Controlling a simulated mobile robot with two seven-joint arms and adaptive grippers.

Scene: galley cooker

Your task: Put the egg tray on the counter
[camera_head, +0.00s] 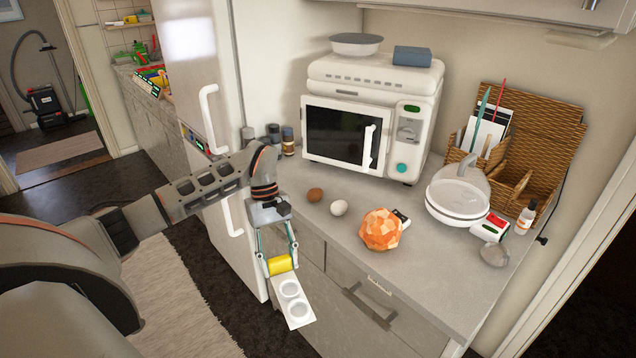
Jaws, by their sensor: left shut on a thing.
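My left gripper (280,262) is shut on the egg tray, around its yellow grip-like part. The egg tray (284,306) is white with two round wells, both looking empty. It hangs tilted below the gripper, in front of the drawers and outside the counter's front edge in the picture. The grey counter (340,235) lies just beyond it to the right. A brown egg (315,195) and a white egg (338,208) rest on the counter near the gripper. My right gripper is not in view.
A faceted orange ball (381,229) sits on the counter near the front edge. A white microwave (345,138) stands behind the eggs. The counter's front right is mostly clear.

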